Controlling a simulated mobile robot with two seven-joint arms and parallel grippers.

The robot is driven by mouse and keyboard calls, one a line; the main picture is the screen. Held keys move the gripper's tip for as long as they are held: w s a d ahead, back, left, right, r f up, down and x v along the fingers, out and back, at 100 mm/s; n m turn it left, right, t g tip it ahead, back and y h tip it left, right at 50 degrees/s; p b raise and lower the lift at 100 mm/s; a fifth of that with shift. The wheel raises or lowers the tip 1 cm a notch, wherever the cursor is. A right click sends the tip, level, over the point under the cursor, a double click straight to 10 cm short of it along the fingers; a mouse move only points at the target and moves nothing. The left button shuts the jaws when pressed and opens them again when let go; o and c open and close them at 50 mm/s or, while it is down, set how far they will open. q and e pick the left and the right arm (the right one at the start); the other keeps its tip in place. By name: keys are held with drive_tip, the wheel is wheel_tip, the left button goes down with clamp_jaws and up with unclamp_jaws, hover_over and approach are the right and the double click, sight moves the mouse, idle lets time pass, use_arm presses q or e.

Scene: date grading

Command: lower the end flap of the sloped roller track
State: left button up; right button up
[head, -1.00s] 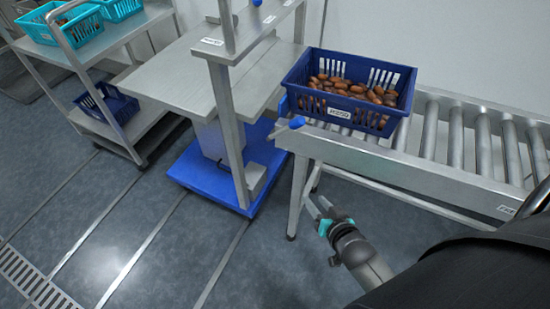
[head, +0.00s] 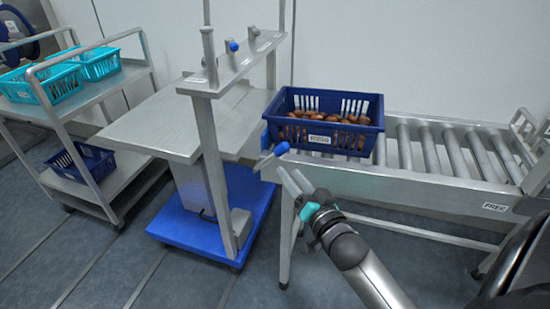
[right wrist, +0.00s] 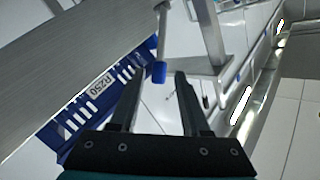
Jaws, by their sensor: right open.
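The sloped roller track (head: 400,178) runs across the right side of the head view. At its left end a short lever with a blue knob (head: 281,148) sticks out, beside a narrow blue piece (head: 266,138); I cannot tell clearly how the flap itself stands. My right gripper (head: 290,180) is open and empty, just below and in front of the knob. In the right wrist view, the knob (right wrist: 159,73) shows in line with the gap between the fingertips (right wrist: 160,80), seemingly not gripped. My left gripper is not in view.
A blue basket of dates (head: 322,138) stands on the rollers at the track's left end. Left of it are a metal stand with a flat table (head: 150,122) on a blue base (head: 190,222) and a trolley (head: 100,88) with teal baskets. Floor in front is clear.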

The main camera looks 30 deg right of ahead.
sight(275, 152)
drive_tip(key=w, duration=0.2)
drive_tip(key=w+b, duration=0.1)
drive_tip(key=w, duration=0.2)
drive_tip(key=w+b, duration=0.1)
drive_tip(key=w, duration=0.1)
drive_tip(key=shift+w+d+f, duration=0.1)
drive_tip(key=shift+w+d, duration=0.3)
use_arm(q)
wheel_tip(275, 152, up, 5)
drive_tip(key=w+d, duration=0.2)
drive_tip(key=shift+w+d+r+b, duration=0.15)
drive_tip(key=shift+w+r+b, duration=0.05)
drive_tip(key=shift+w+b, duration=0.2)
use_arm(e)
drive_tip(key=shift+w+d, duration=0.1)
drive_tip(key=shift+w, duration=0.7)
drive_tip(key=shift+c, duration=0.2)
clamp_jaws()
